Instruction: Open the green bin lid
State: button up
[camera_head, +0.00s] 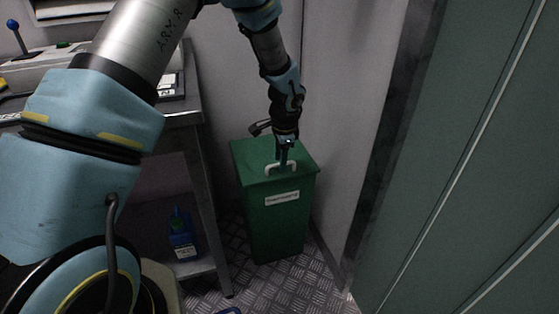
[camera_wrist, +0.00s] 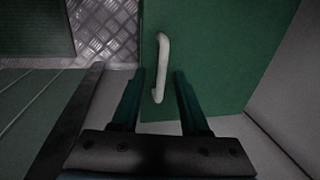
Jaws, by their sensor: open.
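The green bin (camera_head: 277,222) stands on the floor in the corner by the wall, its lid (camera_head: 247,154) flat and closed. A white bar handle (camera_head: 281,168) is on the lid near its front edge. My gripper (camera_head: 285,161) points down at the handle from above. In the wrist view, the green lid (camera_wrist: 225,50) fills the middle and right. The white handle (camera_wrist: 161,68) runs lengthwise, its lower end between the two open fingers (camera_wrist: 157,90). I see a gap on both sides of the handle. I cannot tell the exact height of the fingertips over the lid.
A metal table (camera_head: 190,112) stands left of the bin, with a blue bottle (camera_head: 181,228) on its lower shelf. A wall (camera_head: 335,110) is close on the bin's right, then a grey-green door (camera_head: 450,150).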

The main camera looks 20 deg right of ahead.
jog(key=shift+w+a+f, duration=0.1)
jog(key=shift+w+f, duration=0.05)
jog(key=shift+w, duration=0.05)
jog(key=shift+c, duration=0.2)
grip_shut()
jog(key=shift+w, duration=0.1)
dwell(1.1)
